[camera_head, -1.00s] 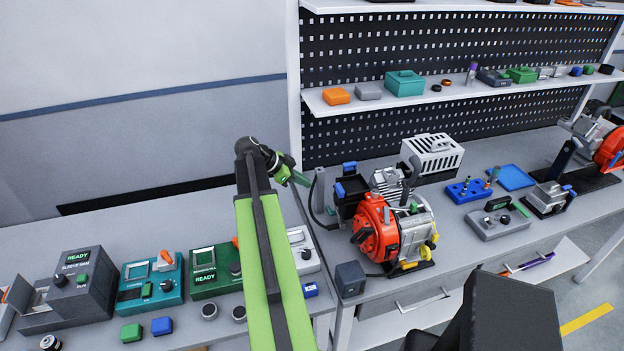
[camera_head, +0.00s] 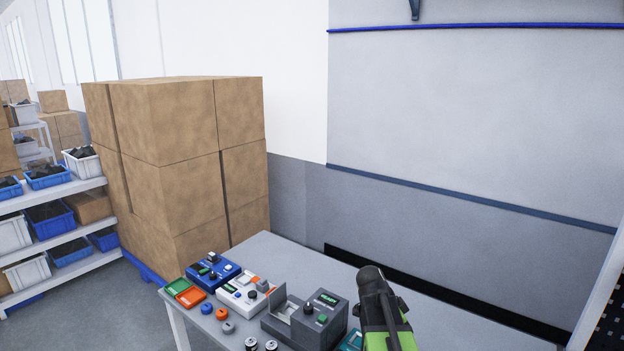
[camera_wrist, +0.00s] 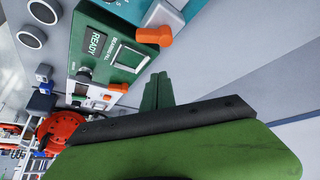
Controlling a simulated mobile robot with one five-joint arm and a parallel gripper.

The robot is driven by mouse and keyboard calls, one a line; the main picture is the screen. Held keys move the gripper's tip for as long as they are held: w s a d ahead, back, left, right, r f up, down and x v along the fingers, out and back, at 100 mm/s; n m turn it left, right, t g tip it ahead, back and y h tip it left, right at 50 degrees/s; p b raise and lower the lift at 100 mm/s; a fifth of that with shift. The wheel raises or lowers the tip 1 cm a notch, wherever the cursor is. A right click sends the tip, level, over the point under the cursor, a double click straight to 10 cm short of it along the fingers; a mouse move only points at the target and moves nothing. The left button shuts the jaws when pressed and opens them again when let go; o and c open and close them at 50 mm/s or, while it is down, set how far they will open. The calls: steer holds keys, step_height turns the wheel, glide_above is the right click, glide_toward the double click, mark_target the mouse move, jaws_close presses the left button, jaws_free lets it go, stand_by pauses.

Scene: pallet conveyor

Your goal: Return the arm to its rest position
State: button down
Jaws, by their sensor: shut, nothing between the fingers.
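My arm (camera_head: 387,318) shows in the head view as a green and black link at the bottom, right of centre, in front of the bench. Its gripper end does not show there. In the wrist view my gripper (camera_wrist: 158,91) shows as two green fingers lying together past a dark edge and a broad green surface. The fingers are shut with nothing seen between them. They point toward a green station (camera_wrist: 112,55) with a READY display; I cannot tell the gap between them.
A grey bench (camera_head: 268,246) carries a dark grey station (camera_head: 312,317), a white one (camera_head: 243,291) and a blue one (camera_head: 212,271). Stacked cartons (camera_head: 190,160) stand behind its left end. Shelves with bins (camera_head: 45,220) are at far left. The wrist view shows a red machine (camera_wrist: 62,130).

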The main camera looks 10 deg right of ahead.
steer(key=a+n, duration=0.2)
steer(key=a, duration=0.3)
steer(key=a+f+n+y, duration=0.1)
steer(key=a+n, duration=0.1)
steer(key=a, duration=0.3)
steer(key=a+f+n+t+y, duration=0.1)
steer(key=a+n, duration=0.1)
steer(key=a, duration=0.4)
steer(key=shift+w, duration=0.3)
steer(key=a+n, duration=0.1)
steer(key=a, duration=0.1)
steer(key=s+a+n+y, duration=0.1)
steer(key=a+n, duration=0.1)
steer(key=a, duration=0.1)
steer(key=a+f+n+y, duration=0.1)
steer(key=a, duration=0.1)
steer(key=shift+s+a, duration=0.15)
steer(key=shift+s, duration=0.25)
steer(key=a+n, duration=0.1)
steer(key=n, duration=0.1)
steer(key=s+a+n+y, duration=0.1)
steer(key=n, duration=0.2)
steer(key=s+a+n+y, duration=0.1)
steer(key=a+n, duration=0.1)
steer(key=n, duration=0.1)
steer(key=shift+f, duration=0.15)
steer(key=shift+d, duration=0.1)
